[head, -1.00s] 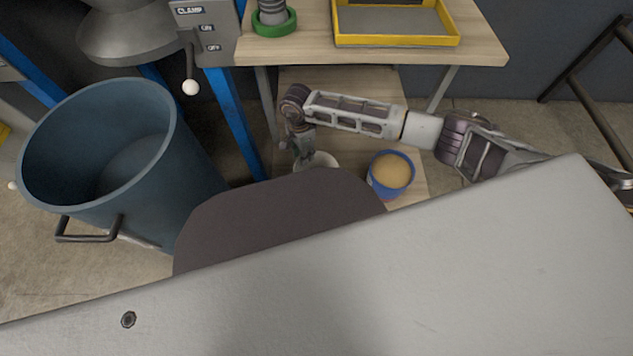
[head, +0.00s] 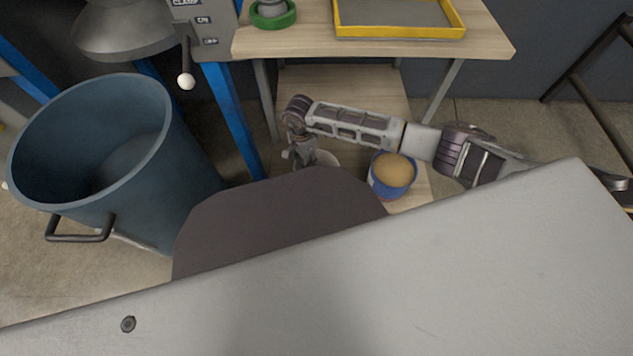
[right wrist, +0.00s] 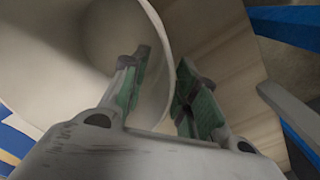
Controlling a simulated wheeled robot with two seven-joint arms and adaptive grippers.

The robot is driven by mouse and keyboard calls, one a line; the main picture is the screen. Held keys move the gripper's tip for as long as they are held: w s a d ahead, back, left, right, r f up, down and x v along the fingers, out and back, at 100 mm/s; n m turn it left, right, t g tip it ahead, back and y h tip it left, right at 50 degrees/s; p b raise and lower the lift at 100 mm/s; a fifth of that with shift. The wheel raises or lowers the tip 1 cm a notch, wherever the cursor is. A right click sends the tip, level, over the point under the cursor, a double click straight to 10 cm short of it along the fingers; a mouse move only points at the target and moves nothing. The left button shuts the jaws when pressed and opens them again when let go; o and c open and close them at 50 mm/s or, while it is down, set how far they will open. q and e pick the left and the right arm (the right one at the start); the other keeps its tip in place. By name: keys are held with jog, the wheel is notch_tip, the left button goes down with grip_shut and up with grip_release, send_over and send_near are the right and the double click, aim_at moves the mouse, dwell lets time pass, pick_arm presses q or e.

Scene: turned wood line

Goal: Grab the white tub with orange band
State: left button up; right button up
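A white tub (head: 328,158) stands on the low wooden shelf in the head view, mostly hidden by my dark body panel and right gripper. In the head view the right gripper (head: 300,154) points down at the tub. My left gripper is not in view.
A blue tub with tan contents (head: 392,172) stands just right of the white one. The wooden table (head: 300,42) above holds a yellow-rimmed tray (head: 400,31) and a green ring (head: 273,16). A large blue bin (head: 92,150) and a blue post (head: 232,120) stand left.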

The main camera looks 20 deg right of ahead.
jog(key=shift+f, duration=0.2)
dwell(0.4)
grip_shut()
